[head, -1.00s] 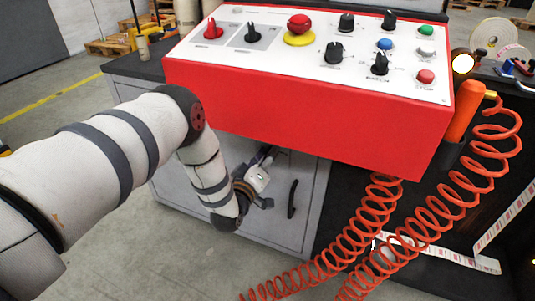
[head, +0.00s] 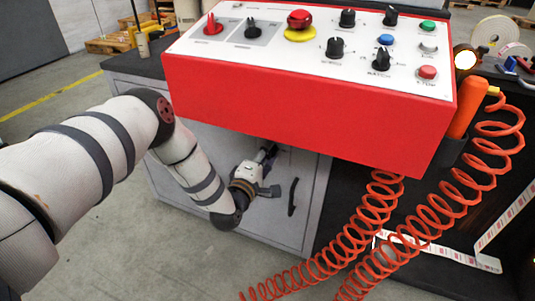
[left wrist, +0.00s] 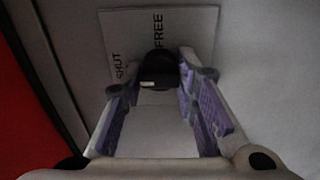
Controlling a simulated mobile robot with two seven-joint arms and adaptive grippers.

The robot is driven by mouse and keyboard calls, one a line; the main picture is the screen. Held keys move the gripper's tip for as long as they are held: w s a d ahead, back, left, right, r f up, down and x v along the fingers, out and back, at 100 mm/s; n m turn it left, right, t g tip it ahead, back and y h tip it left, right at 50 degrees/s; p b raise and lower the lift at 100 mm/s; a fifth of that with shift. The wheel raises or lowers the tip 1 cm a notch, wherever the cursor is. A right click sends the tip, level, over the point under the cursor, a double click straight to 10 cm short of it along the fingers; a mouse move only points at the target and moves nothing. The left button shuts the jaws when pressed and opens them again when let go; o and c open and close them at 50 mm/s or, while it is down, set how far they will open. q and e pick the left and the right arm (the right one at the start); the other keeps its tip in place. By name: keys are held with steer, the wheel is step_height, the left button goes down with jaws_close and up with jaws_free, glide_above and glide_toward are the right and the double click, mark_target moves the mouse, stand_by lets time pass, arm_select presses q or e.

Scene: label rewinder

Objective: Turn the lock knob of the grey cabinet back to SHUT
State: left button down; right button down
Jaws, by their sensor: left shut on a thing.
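The grey cabinet (head: 221,140) stands under the red console, with its dark door handle (head: 292,197). In the left wrist view, the black lock knob (left wrist: 158,70) sits on a pale plate (left wrist: 195,30) lettered SHUT on the left and FREE at the top. A small white mark shows on the knob's lower left; I cannot tell exactly which word it points to. My left gripper (left wrist: 160,76) is shut on the knob, one purple-padded finger on each side. In the head view, my left gripper (head: 268,153) reaches the cabinet front under the console's edge, and the knob is hidden there.
The red console (head: 290,115) overhangs the cabinet close above my left gripper; its top carries several knobs and buttons. Orange coiled hoses (head: 375,225) hang at the right of the cabinet. The floor (head: 120,245) in front is clear.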

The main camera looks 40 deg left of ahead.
stand_by(0.6)
arm_select(q)
steer(key=c, duration=1.2)
jaws_free()
steer(key=shift+c, duration=0.2)
steer(key=v, duration=1.2)
